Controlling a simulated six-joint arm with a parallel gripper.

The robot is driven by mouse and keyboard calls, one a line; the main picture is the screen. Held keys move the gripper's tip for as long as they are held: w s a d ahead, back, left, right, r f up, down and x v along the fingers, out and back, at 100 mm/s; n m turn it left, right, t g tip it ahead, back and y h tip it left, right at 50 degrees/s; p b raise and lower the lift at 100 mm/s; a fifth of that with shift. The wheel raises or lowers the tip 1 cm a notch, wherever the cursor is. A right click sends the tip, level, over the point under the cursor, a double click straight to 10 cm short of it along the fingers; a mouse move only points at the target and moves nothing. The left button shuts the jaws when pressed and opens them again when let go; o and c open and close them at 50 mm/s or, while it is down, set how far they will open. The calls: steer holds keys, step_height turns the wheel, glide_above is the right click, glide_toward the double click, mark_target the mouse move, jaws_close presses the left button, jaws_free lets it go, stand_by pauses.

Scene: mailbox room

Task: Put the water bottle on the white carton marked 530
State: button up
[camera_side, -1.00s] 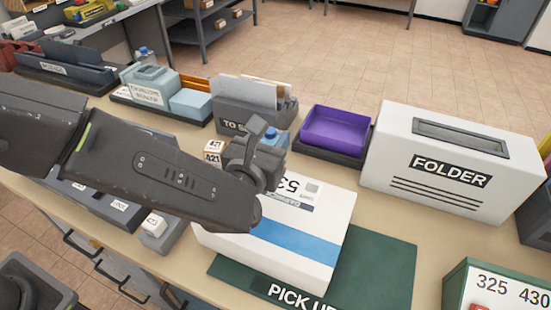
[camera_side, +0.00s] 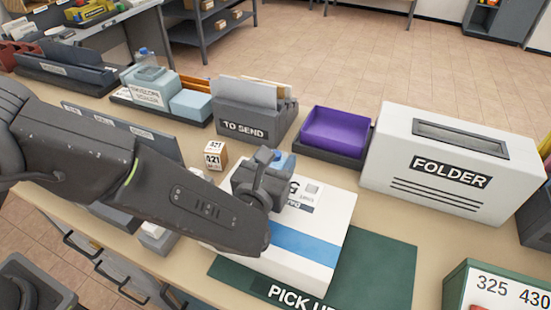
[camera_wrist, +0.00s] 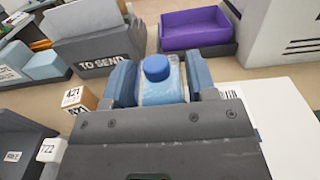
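The white carton (camera_side: 318,240) with a blue stripe lies on the green pick-up mat in the side view; part of its number is covered by my arm. My gripper (camera_side: 268,172) is over the carton's far left part. In the wrist view, the water bottle (camera_wrist: 163,82), clear with a blue cap, sits between my two fingers, which close on its sides. Only its upper part shows there. In the side view its blue cap (camera_side: 285,162) shows just behind my gripper. Its base is hidden, so I cannot tell whether it touches the carton.
A small 421 box (camera_side: 215,156) stands left of my gripper. Behind are the TO SEND holder (camera_side: 243,127), a purple tray (camera_side: 337,130) and the white FOLDER box (camera_side: 450,165). Another clear bottle (camera_side: 148,66) stands on a light blue box. The green mat (camera_side: 385,265) has bare room.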

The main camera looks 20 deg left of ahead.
steer(key=shift+o, duration=1.3)
steer(key=shift+r, duration=0.1)
steer(key=s, duration=0.7)
steer(key=shift+s, duration=0.25)
steer(key=s+a+r+n+g+y, duration=0.2)
steer(key=a+n+g+y, duration=0.15)
steer(key=a+n, duration=0.45)
steer(key=s+a+r+n+g+y, duration=0.25)
steer(key=a+n+g, duration=0.2)
steer(key=a, duration=0.45)
steer(key=s+a+r+n+g+y, duration=0.1)
steer(key=a+r+n+g+y, duration=0.15)
steer(key=a+n, duration=0.55)
steer(key=s+a+r+n+g+h, duration=0.2)
steer(key=s+r+n+h, duration=0.3)
steer(key=s+n+h, duration=0.3)
steer(key=s+n, duration=0.3)
steer(key=n, duration=0.4)
steer(key=shift+r, duration=0.15)
